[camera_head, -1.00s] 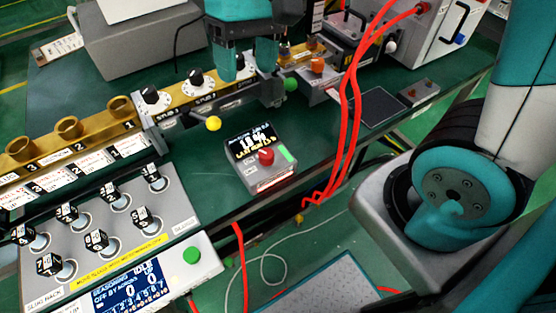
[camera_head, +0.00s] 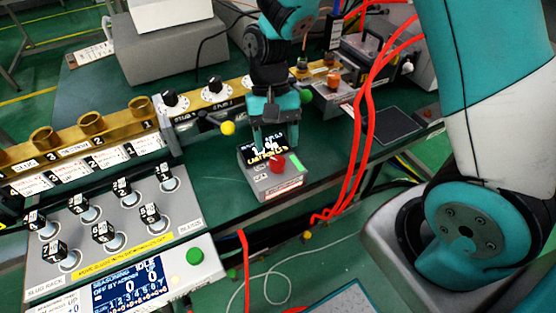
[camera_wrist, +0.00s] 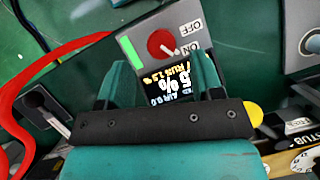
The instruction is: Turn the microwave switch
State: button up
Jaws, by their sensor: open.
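The switch is a red round knob (camera_head: 277,163) on top of a small grey box (camera_head: 268,188) with a lit black display and a green strip. In the wrist view the red knob (camera_wrist: 160,42) has a white pointer, which appears to point toward the ON label; the OFF label is beside it. My gripper (camera_head: 274,146) is open and empty over the display end of the box, pointing down. In the wrist view its two fingers (camera_wrist: 164,72) stand either side of the display, with the knob just beyond the tips. I cannot tell their exact height above the box.
Red cables (camera_head: 362,120) hang just right of the box. A yellow ball-ended knob (camera_head: 228,128) and stub dials (camera_head: 215,86) are to the left and behind. A grey panel (camera_head: 60,270) with several black-topped sleeves lies at left.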

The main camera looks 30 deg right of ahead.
aim_at(278, 160)
jog(key=x, duration=0.5)
jog(key=shift+a+f, duration=0.1)
jog(key=c, duration=0.9)
